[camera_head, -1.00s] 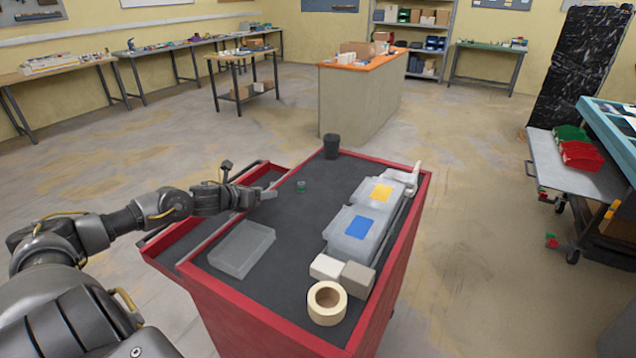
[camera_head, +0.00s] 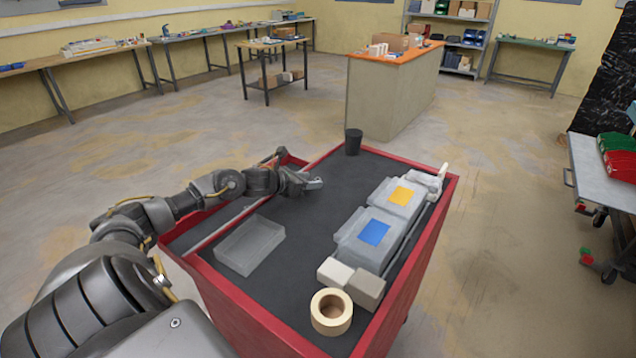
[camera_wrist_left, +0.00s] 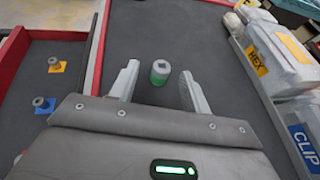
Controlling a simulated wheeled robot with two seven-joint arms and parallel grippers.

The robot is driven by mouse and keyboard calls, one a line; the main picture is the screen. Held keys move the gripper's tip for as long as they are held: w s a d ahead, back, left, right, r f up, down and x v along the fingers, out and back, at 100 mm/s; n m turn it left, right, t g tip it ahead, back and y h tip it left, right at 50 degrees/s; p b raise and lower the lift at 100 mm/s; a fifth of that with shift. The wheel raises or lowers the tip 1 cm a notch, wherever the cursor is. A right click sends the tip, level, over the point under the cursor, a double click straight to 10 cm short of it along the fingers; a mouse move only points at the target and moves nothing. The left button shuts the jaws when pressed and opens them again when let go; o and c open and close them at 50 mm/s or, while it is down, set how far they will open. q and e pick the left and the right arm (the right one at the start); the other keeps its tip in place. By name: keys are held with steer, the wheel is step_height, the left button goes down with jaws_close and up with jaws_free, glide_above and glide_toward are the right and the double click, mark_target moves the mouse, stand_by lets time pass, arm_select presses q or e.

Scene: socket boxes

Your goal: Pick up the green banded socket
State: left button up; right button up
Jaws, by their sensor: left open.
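The green banded socket (camera_wrist_left: 159,72) stands upright on the dark cart top, grey with a green band. In the wrist view it lies between the two fingertips of my left gripper (camera_wrist_left: 160,76), with a gap on each side. The gripper is open and empty. In the head view my left gripper (camera_head: 312,183) is over the far left part of the cart top, and the socket is hidden behind it. My right gripper is not in view.
A clear empty tray (camera_head: 249,246), a black cup (camera_head: 353,141), lidded boxes with a yellow label (camera_head: 402,196) and blue label (camera_head: 375,233), small blocks (camera_head: 366,286) and a tape roll (camera_head: 331,312) stand on the cart. An open drawer (camera_wrist_left: 30,75) holds two grey sockets.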

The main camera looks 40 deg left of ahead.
mark_target(316, 179)
arm_select(q)
steer(key=shift+w, duration=0.2)
steer(key=shift+w+d+f+p, duration=0.1)
steer(key=shift+w+p, duration=0.2)
steer(key=p+x, duration=0.1)
steer(key=x, duration=0.2)
steer(key=shift+w+d+f, duration=0.1)
steer(key=shift+w+f, duration=0.05)
steer(key=shift+w, duration=0.15)
steer(key=shift+w+f, duration=0.25)
steer(key=shift+w, duration=0.15)
jaws_close()
